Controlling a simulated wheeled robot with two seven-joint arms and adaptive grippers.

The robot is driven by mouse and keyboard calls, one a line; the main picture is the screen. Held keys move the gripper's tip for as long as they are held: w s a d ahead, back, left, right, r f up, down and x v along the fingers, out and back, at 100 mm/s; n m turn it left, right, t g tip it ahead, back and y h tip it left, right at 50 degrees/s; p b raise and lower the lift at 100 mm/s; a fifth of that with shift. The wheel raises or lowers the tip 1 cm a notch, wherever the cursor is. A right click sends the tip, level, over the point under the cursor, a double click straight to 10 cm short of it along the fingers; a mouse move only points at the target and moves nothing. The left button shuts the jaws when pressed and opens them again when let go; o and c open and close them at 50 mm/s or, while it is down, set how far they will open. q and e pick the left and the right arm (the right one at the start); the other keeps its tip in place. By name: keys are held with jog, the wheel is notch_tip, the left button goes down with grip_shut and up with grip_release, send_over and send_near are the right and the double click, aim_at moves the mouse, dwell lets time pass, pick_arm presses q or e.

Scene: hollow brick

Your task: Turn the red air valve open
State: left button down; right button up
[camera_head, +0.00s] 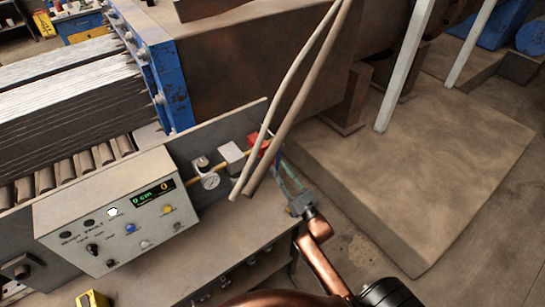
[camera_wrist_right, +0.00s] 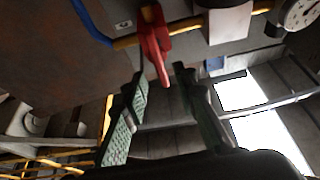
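The red air valve (camera_head: 258,144) sits on a yellow pipe by the panel, beside a grey box, and is partly hidden by two hanging hoses in the head view. The right wrist view shows its red handle (camera_wrist_right: 155,42) close up, its tip pointing down between the fingertips. My right gripper (camera_head: 283,170) reaches up to the valve from the lower right. In the wrist view the right gripper (camera_wrist_right: 161,76) is open, its green-padded fingers apart on either side of the handle tip. I cannot tell whether they touch it. My left gripper is not in view.
A pressure gauge (camera_head: 210,181) is on the same pipe. Two hoses (camera_head: 290,95) hang close to the valve. A control box (camera_head: 108,212) with display and knobs stands at left. A blue tube (camera_wrist_right: 92,24) runs from the pipe. A bare concrete slab (camera_head: 420,170) lies right.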

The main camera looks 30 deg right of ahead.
aim_at(272, 157)
jog(key=x, duration=0.6)
jog(key=shift+p, duration=0.35)
jog(key=shift+c, duration=0.2)
grip_shut()
